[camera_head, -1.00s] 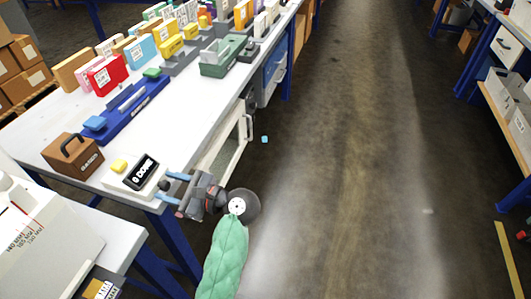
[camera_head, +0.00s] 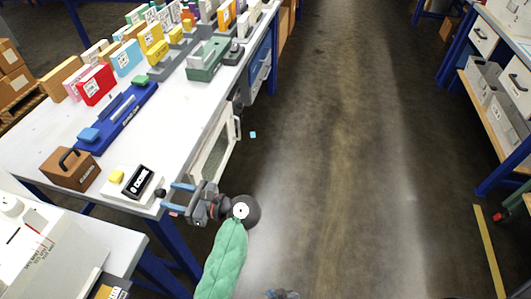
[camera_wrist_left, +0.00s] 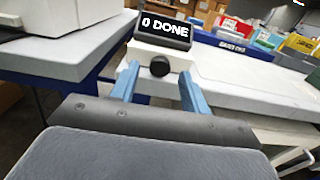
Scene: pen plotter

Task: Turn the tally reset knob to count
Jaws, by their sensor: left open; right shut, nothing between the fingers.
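In the left wrist view the display (camera_wrist_left: 163,27) reads "0 DONE". Its round black knob (camera_head: 160,193) sticks out from the front; it also shows in the left wrist view (camera_wrist_left: 160,66). My left gripper (camera_head: 171,197) is open in front of the knob, its blue fingers on either side of the knob's line, apparently not touching it. Part of my right gripper (camera_head: 280,294) shows at the bottom edge, shut and empty.
A brown box with a handle (camera_head: 70,168) stands left of the counter on the white table (camera_head: 55,125). A blue rail fixture (camera_head: 118,118) and several coloured boxes lie behind. A second white table (camera_head: 105,228) is close at the left.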

